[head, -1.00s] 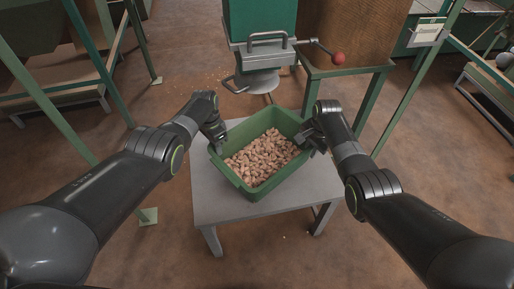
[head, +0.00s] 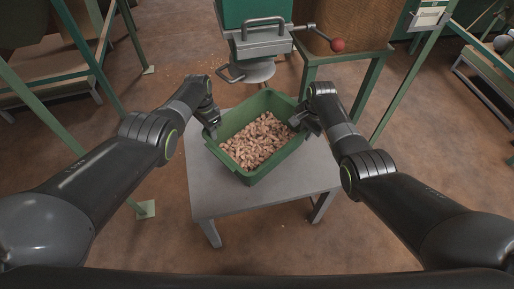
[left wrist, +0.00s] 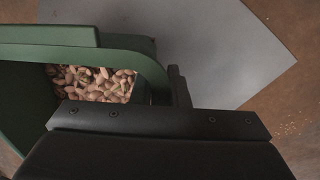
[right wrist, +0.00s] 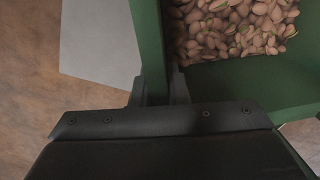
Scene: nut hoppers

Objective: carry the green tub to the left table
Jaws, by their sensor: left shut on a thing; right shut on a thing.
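The green tub (head: 268,176) holds many tan nuts and is over the grey table in the head view. I cannot tell whether it touches the tabletop. My left gripper (head: 212,128) is shut on the tub's left rim, and my right gripper (head: 304,122) is shut on its right rim. The tub's green wall and nuts also show in the left wrist view (left wrist: 70,55) and in the right wrist view (right wrist: 149,45). The fingertips are mostly hidden behind the rims and wrist housings.
The grey table (head: 220,200) has bare top at the front and left. A green hopper with a metal spout (head: 262,42) and a red-knobbed lever (head: 338,45) stands just behind the tub. Green frame posts rise at left (head: 85,150) and right (head: 408,78). Brown floor lies around.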

